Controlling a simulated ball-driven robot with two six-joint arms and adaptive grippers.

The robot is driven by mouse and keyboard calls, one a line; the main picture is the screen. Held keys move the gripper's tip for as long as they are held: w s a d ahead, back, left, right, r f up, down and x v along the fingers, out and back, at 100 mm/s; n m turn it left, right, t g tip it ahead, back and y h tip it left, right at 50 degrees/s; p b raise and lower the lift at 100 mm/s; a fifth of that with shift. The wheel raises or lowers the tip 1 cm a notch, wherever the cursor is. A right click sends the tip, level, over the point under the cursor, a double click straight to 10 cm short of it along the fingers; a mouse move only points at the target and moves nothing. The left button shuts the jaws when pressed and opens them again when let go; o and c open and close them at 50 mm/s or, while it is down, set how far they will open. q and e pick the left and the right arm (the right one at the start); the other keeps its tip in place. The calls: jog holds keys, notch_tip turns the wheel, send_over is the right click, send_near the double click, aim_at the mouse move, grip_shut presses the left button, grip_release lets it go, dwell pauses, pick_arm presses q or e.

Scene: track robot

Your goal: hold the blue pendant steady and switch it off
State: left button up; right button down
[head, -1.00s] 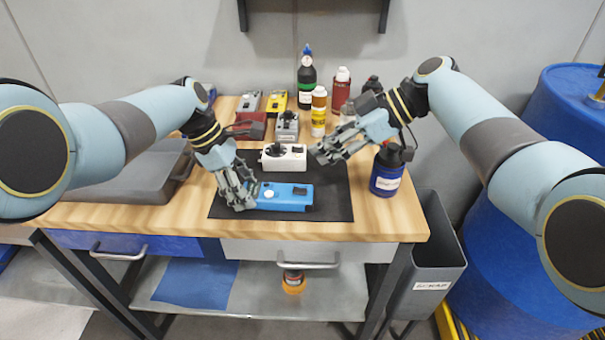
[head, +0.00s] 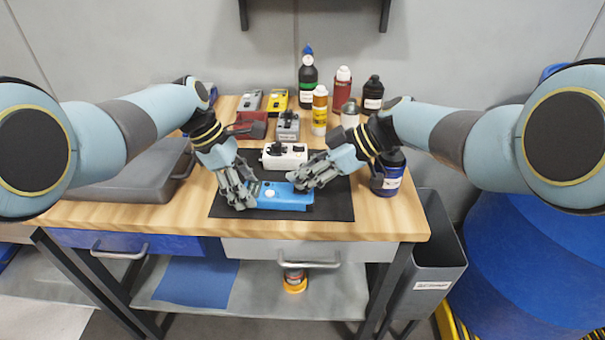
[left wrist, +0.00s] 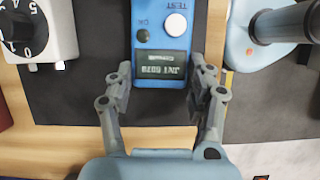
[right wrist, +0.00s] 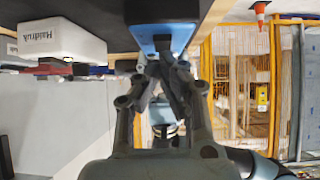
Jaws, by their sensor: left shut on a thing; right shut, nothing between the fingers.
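The blue pendant (head: 278,202) lies on the dark mat (head: 335,205), with a white round button near its middle. My left gripper (head: 243,203) is shut on the pendant's left end. In the left wrist view its fingers (left wrist: 160,92) stand on both sides of the pendant (left wrist: 163,52), by its small screen. My right gripper (head: 300,186) is shut and empty at the pendant's right end and hides the dark switch there in the head view. In the right wrist view its closed fingertips (right wrist: 160,68) are close to the pendant (right wrist: 163,32); whether they touch cannot be told.
A white box with a dark knob (head: 284,157) stands just behind the pendant. Bottles (head: 319,112) and small boxes (head: 277,101) stand at the back. A dark blue bottle (head: 388,180) is right of the mat, near my right arm. A grey case (head: 130,175) lies left.

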aim_at(312, 191)
jog(key=shift+a+f+h, duration=0.15)
jog(key=shift+f+h, duration=0.1)
jog(key=shift+h, duration=0.05)
jog(key=shift+s+d+f, duration=0.15)
jog(key=shift+d, duration=0.8)
jog(key=shift+r, duration=0.65)
notch_tip(312, 191, up, 2)
jog(key=shift+d+r, duration=0.15)
jog(key=shift+r, duration=0.05)
jog(key=v, duration=1)
jog(key=shift+d, duration=0.2)
